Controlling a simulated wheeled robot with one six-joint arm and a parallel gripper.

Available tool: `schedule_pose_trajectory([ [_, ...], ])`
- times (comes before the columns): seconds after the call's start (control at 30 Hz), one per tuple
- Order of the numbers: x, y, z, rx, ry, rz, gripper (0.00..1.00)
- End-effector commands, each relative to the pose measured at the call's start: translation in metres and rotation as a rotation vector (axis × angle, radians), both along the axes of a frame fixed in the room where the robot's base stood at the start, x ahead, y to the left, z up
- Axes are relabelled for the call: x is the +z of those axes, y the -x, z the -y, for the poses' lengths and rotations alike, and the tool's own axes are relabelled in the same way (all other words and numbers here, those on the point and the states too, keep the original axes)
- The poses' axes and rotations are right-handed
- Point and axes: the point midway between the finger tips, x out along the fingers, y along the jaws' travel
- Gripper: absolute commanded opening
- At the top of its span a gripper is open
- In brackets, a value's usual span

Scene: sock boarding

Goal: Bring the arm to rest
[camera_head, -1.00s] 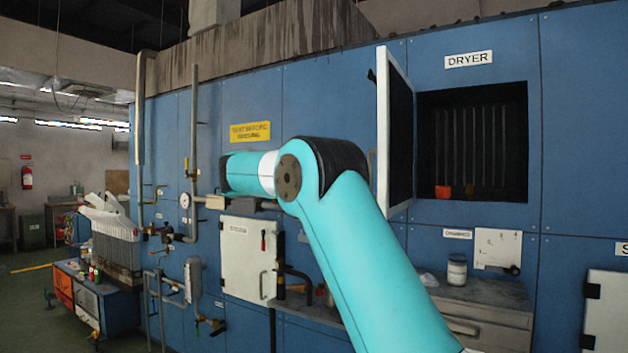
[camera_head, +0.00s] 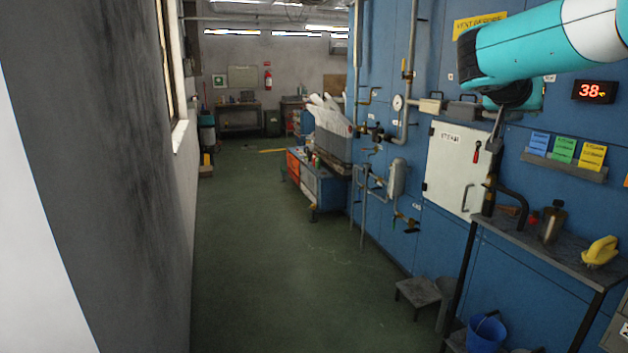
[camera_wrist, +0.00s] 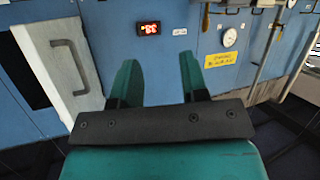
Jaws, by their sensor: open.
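My gripper (camera_wrist: 160,85) shows in the wrist view with its two teal fingers apart and nothing between them. Past the fingers are the blue machine wall, a red digital display (camera_wrist: 149,28) and a yellow sign (camera_wrist: 219,60). In the head view, part of my teal arm (camera_head: 540,50) crosses the upper right, in front of the blue wall. The gripper itself cannot be made out there.
The blue machine wall (camera_head: 450,240) runs along the right, with pipes, a white STEAM door (camera_head: 452,172) and a shelf (camera_head: 550,250) holding a yellow object (camera_head: 600,252). A stool (camera_head: 418,291) and blue bucket (camera_head: 486,333) stand below. The green floor (camera_head: 270,260) is open.

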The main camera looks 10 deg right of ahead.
Motion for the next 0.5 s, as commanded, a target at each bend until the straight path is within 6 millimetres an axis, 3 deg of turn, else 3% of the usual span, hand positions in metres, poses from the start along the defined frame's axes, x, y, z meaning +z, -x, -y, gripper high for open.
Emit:
schedule_pose_trajectory([
  [0.03, -0.018, -0.001, -0.037, 0.136, -0.067, -0.065, 0.41],
  [0.13, -0.057, 0.008, -0.107, 0.386, -0.189, -0.204, 0.41],
  [0.27, -0.103, 0.048, -0.193, 0.678, -0.32, -0.387, 0.41],
  [0.4, -0.144, 0.119, -0.271, 0.969, -0.438, -0.589, 0.41],
  [0.5, -0.166, 0.179, -0.315, 1.163, -0.507, -0.727, 0.41],
])
